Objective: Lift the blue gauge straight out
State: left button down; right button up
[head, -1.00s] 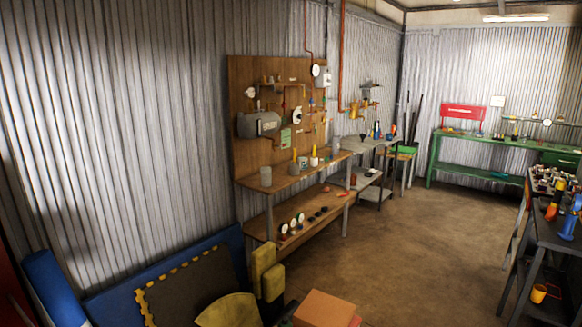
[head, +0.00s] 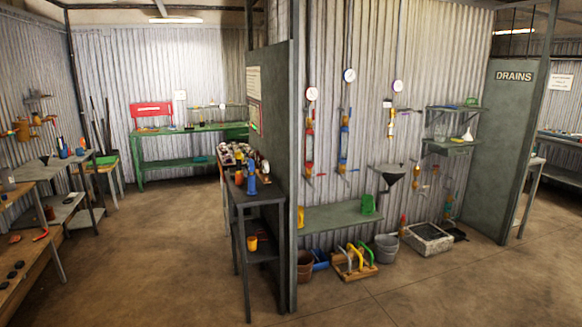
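Three round white-faced gauges hang on pipes on the corrugated wall. The middle gauge (head: 349,75) tops a pipe with a blue fitting (head: 344,135). The left gauge (head: 312,93) is over a red fitting (head: 309,140). The right gauge (head: 397,86) is over a brass-coloured fitting (head: 390,122). A blue upright object (head: 251,182) stands on the dark bench (head: 262,198); it is too small to tell whether it is a gauge. Which thing is the blue gauge is not clear from here. Neither of my grippers is in view.
A dark partition (head: 275,150) separates the bench from the gauge wall. A grey shelf (head: 340,216), a bucket (head: 387,247), a wooden rack (head: 354,262) and a stone basin (head: 428,238) stand below the gauges. The front floor (head: 430,295) is clear.

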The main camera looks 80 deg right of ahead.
aim_at(251, 167)
jog(key=z, duration=2.5)
jog(key=i+j, duration=0.1)
jog(key=i, duration=1.05)
jog(key=j+u, duration=0.05)
